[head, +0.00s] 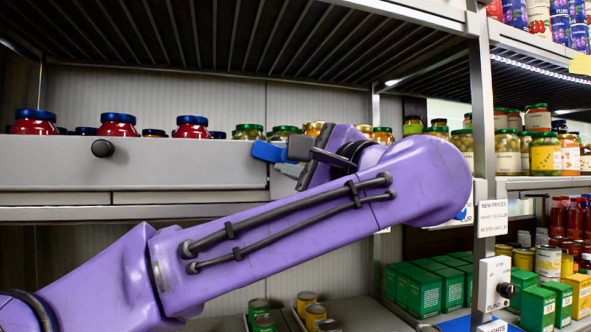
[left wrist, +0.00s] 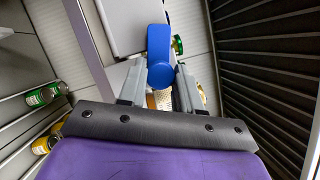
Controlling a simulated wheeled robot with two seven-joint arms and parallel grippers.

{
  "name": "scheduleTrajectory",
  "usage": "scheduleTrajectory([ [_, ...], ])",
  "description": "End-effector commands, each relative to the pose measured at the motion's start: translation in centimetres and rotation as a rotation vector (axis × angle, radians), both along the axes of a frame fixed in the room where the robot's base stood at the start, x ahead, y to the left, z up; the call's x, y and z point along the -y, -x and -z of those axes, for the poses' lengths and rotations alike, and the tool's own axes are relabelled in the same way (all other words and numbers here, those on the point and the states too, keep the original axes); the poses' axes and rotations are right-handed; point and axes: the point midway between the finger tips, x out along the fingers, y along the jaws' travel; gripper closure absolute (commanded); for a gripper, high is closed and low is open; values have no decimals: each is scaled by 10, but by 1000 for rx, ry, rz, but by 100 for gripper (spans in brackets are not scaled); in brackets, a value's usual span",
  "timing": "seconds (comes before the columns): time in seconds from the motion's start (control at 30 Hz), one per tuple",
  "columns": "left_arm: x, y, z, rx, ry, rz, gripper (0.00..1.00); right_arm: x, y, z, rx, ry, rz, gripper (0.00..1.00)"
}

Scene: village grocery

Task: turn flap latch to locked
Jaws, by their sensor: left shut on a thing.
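The blue flap latch (head: 267,152) is at the upper right end of the grey flap (head: 180,166). In the head view it points left from my gripper, nearly level, its left end over the flap's right edge. My left gripper (head: 299,150) is shut on it. The left wrist view shows the blue latch (left wrist: 160,48) between the two grey fingers of my left gripper (left wrist: 160,82), with its rounded end toward the camera. My purple arm and wrist hide part of the shelf and the latch's pivot. My right gripper is in neither view.
A black knob (head: 102,148) sticks out of the flap's left part. Jars with blue lids (head: 116,124) and green lids (head: 248,131) stand behind the flap. A steel post (head: 482,110) and a BLIND switch box (head: 494,284) are to the right. Green boxes (head: 424,290) sit below.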

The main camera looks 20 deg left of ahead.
Motion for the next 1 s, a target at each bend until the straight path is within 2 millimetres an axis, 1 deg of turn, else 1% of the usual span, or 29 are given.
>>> scheduleTrajectory([
  [0.2, 1, 0, 1, 83, 126, 1, 97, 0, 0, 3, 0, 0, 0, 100],
  [0.4, 1, -1, 0, 133, 201, 1, 97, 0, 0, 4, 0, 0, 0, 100],
  [0.6, 1, -1, 0, 158, 239, 1, 97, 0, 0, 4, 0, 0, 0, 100],
  [1.0, 1, -1, 0, 165, 249, 1, 97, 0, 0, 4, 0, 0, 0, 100],
])
